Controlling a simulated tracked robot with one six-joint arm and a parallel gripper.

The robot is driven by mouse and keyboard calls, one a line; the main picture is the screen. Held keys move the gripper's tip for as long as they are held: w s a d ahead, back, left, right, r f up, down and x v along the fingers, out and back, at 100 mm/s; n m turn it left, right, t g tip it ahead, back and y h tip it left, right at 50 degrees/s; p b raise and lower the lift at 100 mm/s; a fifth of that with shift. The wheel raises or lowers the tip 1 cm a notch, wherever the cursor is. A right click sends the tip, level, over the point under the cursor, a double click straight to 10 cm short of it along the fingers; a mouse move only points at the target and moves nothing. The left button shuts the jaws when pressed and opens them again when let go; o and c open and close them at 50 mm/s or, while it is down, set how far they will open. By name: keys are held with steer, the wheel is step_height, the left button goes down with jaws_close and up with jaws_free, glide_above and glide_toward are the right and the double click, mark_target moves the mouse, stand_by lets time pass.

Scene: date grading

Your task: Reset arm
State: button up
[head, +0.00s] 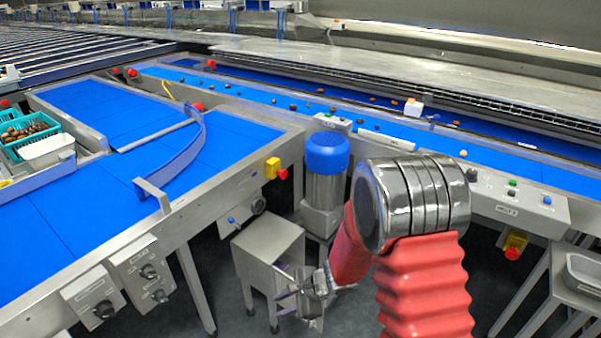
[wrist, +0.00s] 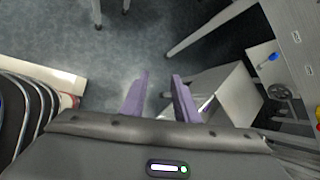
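My arm, with a red ribbed sleeve and a metal joint, stands at the lower middle right of the head view. My gripper (head: 287,291) hangs low in front of a grey metal box. In the wrist view the two purple fingers of my gripper (wrist: 162,98) stand apart with nothing between them. Grey floor (wrist: 110,55) shows beyond the fingertips.
A blue belt (head: 270,97) carrying scattered dates runs across the back. A grey metal box (head: 262,250) and a blue-topped cylinder (head: 327,152) stand close to my arm.

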steer(key=s+d+r+n+t+h, duration=0.1)
steer(key=s+d+r+n, duration=0.4)
steer(key=r, duration=0.6)
steer(key=s+d+r+n+t+h, duration=0.1)
steer(key=s+d+r+n+h, duration=0.2)
steer(key=s+d+r, duration=0.6)
steer(key=s+d+r+n+t+h, duration=0.1)
steer(key=s+d+r+n+h, duration=0.2)
steer(key=r, duration=1)
steer(key=s+d+n, duration=0.3)
steer(key=s+n, duration=0.1)
steer(key=shift+s+d+n, duration=0.2)
steer(key=shift+d+n, duration=0.1)
steer(key=shift+d, duration=0.1)
